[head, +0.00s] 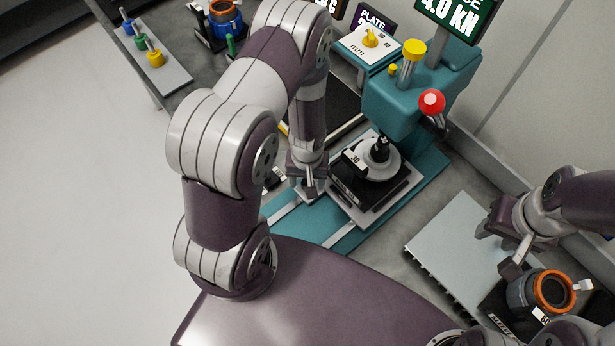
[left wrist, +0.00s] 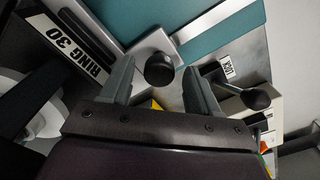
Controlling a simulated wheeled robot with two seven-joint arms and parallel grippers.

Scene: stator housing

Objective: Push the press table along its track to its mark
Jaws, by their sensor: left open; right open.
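The press table (head: 402,196) is a light grey plate on the teal base (head: 325,222), under the press head. It carries a black block (head: 350,185) labelled 30, with a white ring and dark post on top. Pale track rails (head: 343,236) run along the base toward the lower left. My left gripper (head: 309,186) is open at the table's left side. In the left wrist view, a black knob (left wrist: 160,69) on a metal bracket shows between its open fingers; contact cannot be told. I cannot make out the mark. My right gripper (head: 507,251) is open and apart at the right.
The teal press (head: 385,97) with a red knob (head: 431,102) stands behind the table. A grey tray (head: 450,240) and an orange-ringed housing (head: 553,290) are at the right. A lever marked LOCK (left wrist: 256,98) shows in the left wrist view.

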